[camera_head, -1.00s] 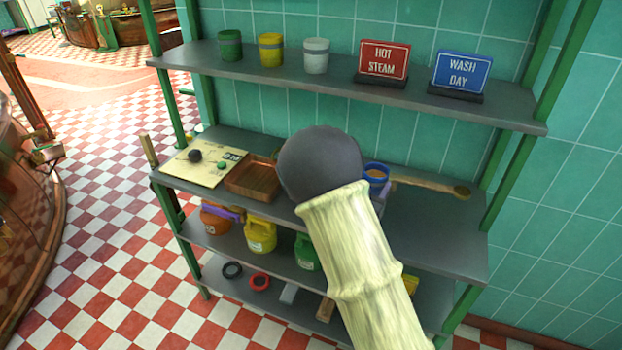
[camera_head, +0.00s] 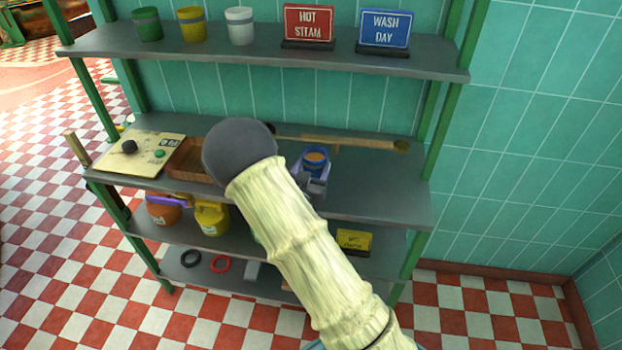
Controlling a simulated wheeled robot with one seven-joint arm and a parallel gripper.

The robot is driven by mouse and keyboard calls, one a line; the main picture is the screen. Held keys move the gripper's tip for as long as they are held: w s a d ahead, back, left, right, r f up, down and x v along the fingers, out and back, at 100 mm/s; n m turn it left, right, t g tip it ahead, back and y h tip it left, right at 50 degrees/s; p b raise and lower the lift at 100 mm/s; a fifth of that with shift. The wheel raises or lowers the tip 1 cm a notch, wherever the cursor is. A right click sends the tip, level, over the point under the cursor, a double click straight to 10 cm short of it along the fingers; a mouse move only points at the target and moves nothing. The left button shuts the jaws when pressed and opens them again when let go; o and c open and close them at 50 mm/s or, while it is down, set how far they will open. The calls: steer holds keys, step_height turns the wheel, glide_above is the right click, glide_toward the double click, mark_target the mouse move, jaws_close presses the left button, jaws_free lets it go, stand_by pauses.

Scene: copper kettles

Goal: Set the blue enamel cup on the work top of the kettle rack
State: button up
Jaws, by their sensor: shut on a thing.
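The blue enamel cup (camera_head: 316,154), with an orange-brown inside, is upright over the work top (camera_head: 385,190) of the kettle rack, right of the middle. My gripper (camera_head: 313,173) is grey and shut on the cup from the near side. My arm hides part of the gripper, and the fingertips are hard to make out. I cannot tell whether the cup's base touches the work top or hangs just above it.
A long wooden-handled tool (camera_head: 345,142) lies behind the cup. A brown tray (camera_head: 187,160) and a cream board (camera_head: 138,152) lie to the left. The work top's right end is bare. The upper shelf (camera_head: 260,58) holds pots and two signs.

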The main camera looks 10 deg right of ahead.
steer(key=shift+f, duration=2.05)
steer(key=shift+f, duration=0.15)
steer(key=o, duration=1.1)
